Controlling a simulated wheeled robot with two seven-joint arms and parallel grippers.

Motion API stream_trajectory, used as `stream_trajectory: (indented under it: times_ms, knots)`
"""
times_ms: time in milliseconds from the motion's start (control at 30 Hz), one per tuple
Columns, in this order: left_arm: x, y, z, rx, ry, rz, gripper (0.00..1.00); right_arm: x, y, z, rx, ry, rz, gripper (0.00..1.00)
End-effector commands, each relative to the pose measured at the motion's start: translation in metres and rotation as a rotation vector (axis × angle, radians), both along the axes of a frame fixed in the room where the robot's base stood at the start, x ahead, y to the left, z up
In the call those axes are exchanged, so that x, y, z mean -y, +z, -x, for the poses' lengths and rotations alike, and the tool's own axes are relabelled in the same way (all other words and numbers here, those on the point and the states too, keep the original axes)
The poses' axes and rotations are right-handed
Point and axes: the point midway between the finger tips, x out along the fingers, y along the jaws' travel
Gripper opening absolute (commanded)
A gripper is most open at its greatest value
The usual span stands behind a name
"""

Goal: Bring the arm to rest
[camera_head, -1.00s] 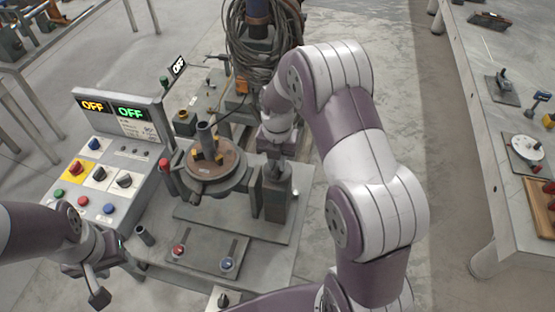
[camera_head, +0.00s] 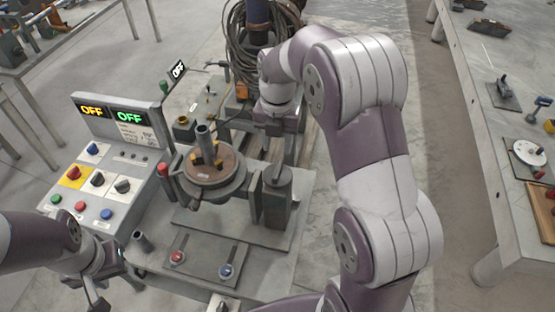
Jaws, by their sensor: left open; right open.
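My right arm (camera_head: 372,140) arches in from the lower right. Its gripper (camera_head: 277,122) points down behind and right of the round positioner table (camera_head: 228,171); it looks empty, and its fingers are hard to make out. My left gripper (camera_head: 97,291) is open at the lower left edge, in front of the control panel, apart from it and partly cut off by the frame. The positioner table carries a grey upright tube (camera_head: 204,139) held among yellow-orange jaws.
A plate with a red knob (camera_head: 177,257) and a blue knob (camera_head: 226,270) lies in front. A workbench (camera_head: 478,110) with tools stands at right, with clear floor before it.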

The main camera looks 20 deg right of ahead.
Motion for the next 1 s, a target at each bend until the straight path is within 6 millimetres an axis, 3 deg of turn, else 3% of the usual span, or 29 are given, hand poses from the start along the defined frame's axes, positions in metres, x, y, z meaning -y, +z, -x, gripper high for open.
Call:
stream_trajectory:
  times_ms: [33, 167, 767, 867, 1000]
  knots:
    - [0.000, 0.016, -0.001, 0.004, 0.000, 0.000, 0.43, 0.000, 0.021, 0.000, 0.001, 0.000, 0.001, 0.43]
    - [0.000, 0.032, -0.001, 0.004, 0.000, 0.000, 0.43, 0.000, 0.039, 0.000, 0.000, 0.000, 0.000, 0.43]
    - [0.000, 0.032, -0.001, 0.004, 0.000, 0.000, 0.43, 0.000, 0.039, 0.000, 0.000, -0.040, 0.000, 0.43]
    - [0.000, 0.032, -0.001, 0.004, 0.000, 0.000, 0.43, 0.000, 0.039, -0.006, 0.030, -0.271, -0.003, 0.43]
    - [0.000, 0.030, -0.001, 0.004, 0.000, 0.000, 0.43, -0.001, 0.016, 0.010, 0.046, -0.930, -0.023, 0.43]
